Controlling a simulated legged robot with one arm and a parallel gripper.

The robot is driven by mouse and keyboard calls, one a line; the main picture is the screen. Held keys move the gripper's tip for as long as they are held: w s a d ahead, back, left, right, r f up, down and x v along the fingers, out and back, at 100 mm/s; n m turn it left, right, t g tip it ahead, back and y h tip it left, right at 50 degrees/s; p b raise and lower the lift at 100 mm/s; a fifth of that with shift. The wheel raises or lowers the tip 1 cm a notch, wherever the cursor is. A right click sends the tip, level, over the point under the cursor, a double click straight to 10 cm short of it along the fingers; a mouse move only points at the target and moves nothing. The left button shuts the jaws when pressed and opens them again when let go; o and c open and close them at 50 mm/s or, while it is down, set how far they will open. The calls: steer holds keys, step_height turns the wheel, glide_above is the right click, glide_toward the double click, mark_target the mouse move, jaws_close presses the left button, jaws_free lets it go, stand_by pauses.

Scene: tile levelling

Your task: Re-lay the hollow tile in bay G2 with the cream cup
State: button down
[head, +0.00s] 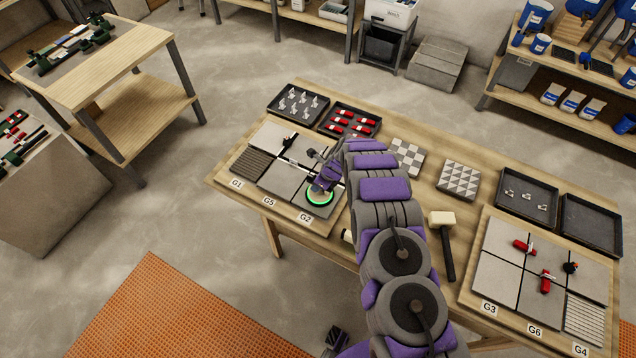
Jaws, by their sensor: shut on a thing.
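The left board (216,178) carries labels G1, G5 and G2 along its front edge. My gripper (320,187) is low over the front right tile, behind the G2 label (304,217). It is shut on a small round cup (320,197) with a glowing green ring, which sits at or just above that grey tile (311,214). The cup's body is mostly hidden by my gripper, so its cream colour and exact contact with the tile cannot be told. My purple and grey arm hides the board's right side.
A mallet (442,222) lies right of my arm. Trays of pale clips (297,102) and red wedges (350,122) stand behind the left board. Patterned tiles (459,180) lie at the back. The right board (500,280) holds red pieces and a dark knob.

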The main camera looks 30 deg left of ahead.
steer(key=c, duration=0.8)
jaws_free()
steer(key=v, duration=1.7)
steer(key=shift+b, duration=0.35)
steer(key=shift+d+r, duration=0.1)
